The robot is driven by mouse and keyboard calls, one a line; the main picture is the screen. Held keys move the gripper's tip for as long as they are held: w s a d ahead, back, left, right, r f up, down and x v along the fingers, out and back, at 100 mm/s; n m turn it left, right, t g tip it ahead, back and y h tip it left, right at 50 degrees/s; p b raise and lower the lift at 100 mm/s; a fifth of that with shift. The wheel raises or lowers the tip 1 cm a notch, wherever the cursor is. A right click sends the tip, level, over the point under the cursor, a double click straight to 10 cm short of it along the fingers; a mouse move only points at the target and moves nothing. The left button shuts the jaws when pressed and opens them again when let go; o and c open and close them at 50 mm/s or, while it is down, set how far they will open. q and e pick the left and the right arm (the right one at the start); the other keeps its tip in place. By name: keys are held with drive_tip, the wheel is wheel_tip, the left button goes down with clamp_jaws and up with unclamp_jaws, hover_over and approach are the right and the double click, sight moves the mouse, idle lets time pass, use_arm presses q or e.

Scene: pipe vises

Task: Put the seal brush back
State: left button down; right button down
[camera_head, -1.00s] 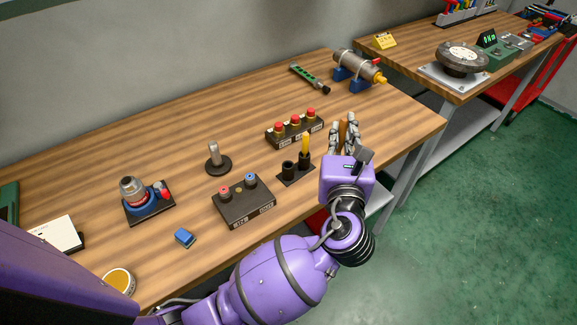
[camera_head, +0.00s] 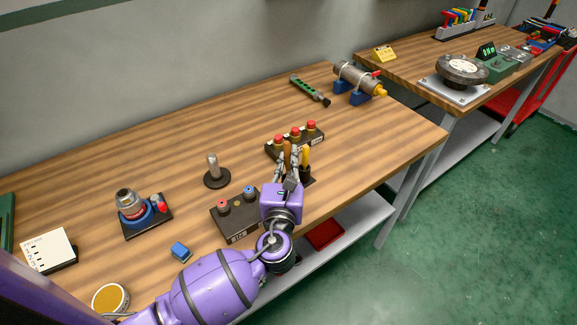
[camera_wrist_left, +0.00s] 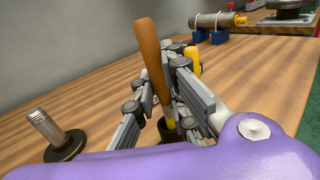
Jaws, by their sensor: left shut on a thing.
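The seal brush, with a brown handle (camera_head: 288,154), stands nearly upright in my left gripper (camera_head: 287,168), which is shut on it. In the left wrist view the brown handle (camera_wrist_left: 150,60) leans slightly between the fingers, and its lower end is at or over a black cup (camera_wrist_left: 168,130). I cannot tell how far it is inside. The black two-cup holder (camera_head: 307,173) is mostly hidden behind the gripper. A yellow-handled tool (camera_head: 305,156) stands in its right cup and also shows in the left wrist view (camera_wrist_left: 193,60). My right gripper is out of view.
A box with red buttons (camera_head: 295,141) stands just behind the gripper, and a two-button box (camera_head: 236,220) stands left of it. A metal post on a black base (camera_head: 214,172) is farther left. A clamped pipe (camera_head: 357,80) lies at the back right. The table's right front is clear.

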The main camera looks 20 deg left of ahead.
use_arm(q)
wheel_tip(320, 180, down, 2)
drive_tip(key=shift+a, duration=0.15)
drive_tip(key=shift+r, duration=0.1)
drive_tip(key=c, duration=1.8)
unclamp_jaws()
drive_tip(key=shift+r, duration=0.15)
drive_tip(key=shift+o, duration=0.2)
drive_tip(key=b+v, duration=0.1)
drive_tip(key=v, duration=1)
drive_tip(key=shift+s+r, duration=0.15)
drive_tip(key=shift+s, duration=0.3)
